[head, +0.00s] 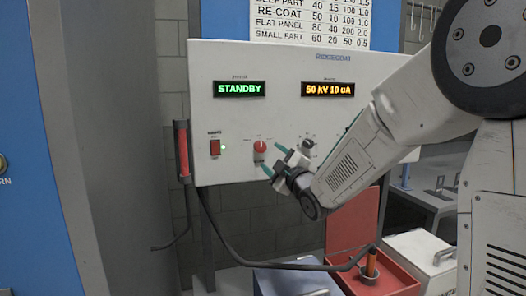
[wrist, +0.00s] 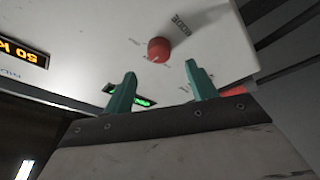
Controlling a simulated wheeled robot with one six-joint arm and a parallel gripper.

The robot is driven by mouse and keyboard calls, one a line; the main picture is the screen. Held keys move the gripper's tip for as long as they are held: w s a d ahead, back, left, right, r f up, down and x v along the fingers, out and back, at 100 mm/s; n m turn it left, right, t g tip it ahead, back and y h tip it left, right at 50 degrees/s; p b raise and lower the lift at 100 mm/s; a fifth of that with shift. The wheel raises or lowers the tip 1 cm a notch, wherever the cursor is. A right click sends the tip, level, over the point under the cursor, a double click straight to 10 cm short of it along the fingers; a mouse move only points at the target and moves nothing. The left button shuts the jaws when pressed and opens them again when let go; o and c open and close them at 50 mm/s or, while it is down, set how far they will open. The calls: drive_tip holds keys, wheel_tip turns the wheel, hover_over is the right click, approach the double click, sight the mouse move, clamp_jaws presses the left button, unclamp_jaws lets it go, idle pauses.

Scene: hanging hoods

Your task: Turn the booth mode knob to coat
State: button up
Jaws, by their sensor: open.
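The booth mode knob is a red round knob (head: 260,147) on the front of a white control panel (head: 290,90), below the two displays. It also shows in the wrist view as a red disc (wrist: 159,49), just beyond and between the green fingertips. My gripper (head: 272,159) is in front of the panel, slightly right of and below the knob. In the wrist view my gripper (wrist: 160,68) is open and empty, with a finger toward each side of the knob and not closed on it.
A green display (head: 239,89) reads STANDBY; an orange display (head: 328,89) reads 50 kV 10 uA. A red switch (head: 215,147) sits left of the knob. A second dial (head: 307,146) is to its right. A red box (head: 385,282) and a dark hose (head: 235,252) are below.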

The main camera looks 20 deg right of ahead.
sight(261, 148)
drive_tip(key=x, duration=0.6)
drive_tip(key=shift+w+r, duration=0.1)
drive_tip(key=shift+w, duration=0.1)
drive_tip(key=c, duration=1)
